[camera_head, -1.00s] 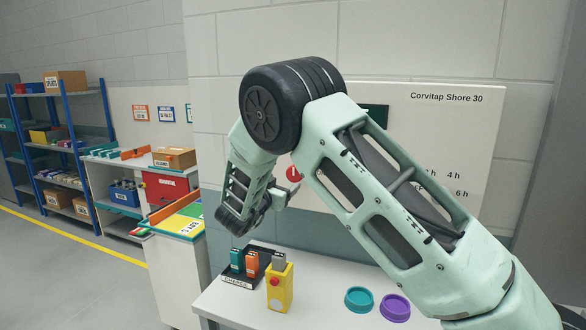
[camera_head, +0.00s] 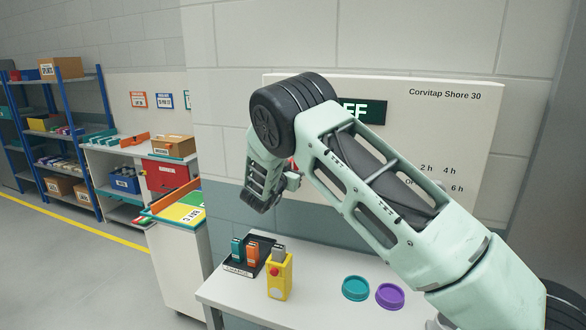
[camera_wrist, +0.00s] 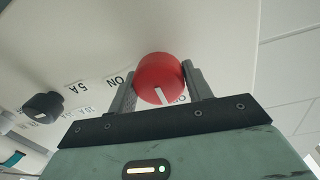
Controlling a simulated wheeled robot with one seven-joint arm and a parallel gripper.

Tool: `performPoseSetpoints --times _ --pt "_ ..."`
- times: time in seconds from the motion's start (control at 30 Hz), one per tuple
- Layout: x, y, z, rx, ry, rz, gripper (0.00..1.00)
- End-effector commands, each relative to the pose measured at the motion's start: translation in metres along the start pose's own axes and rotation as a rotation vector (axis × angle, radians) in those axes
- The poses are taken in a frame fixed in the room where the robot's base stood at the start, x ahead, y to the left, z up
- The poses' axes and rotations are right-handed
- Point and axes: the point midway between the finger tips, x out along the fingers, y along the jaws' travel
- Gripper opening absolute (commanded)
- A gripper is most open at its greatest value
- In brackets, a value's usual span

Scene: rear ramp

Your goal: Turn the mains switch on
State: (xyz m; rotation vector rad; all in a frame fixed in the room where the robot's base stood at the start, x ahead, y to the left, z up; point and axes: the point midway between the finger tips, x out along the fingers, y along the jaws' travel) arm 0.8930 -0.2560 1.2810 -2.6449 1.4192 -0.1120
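The mains switch looks to be the red knob (camera_wrist: 160,78) with a white pointer mark in the wrist view, on a pale panel (camera_head: 455,120) titled "Corvitap Shore 30". An "ON" label (camera_wrist: 118,80) is printed beside the knob. In the wrist view the two fingers of my gripper (camera_wrist: 160,85) stand on either side of the knob, very close to it; contact is unclear. In the head view my gripper (camera_head: 291,181) is at the panel's left part, and the knob is mostly hidden. A dark display (camera_head: 364,111) shows "FF", its left part hidden by my arm.
A black knob (camera_wrist: 42,107) sits left of the red one in the wrist view, near a "5 A" label. Below the panel a bench (camera_head: 322,312) carries a yellow box with a red button (camera_head: 278,282), a charger rack (camera_head: 240,269), a teal dish (camera_head: 355,288) and a purple dish (camera_head: 390,296).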

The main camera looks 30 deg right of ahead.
Motion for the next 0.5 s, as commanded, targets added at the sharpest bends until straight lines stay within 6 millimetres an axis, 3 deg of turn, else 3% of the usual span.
performPoseSetpoints --times 0.5 --pt "0.0002 0.0015 0.0043 0.08 -0.005 0.003 0.27"
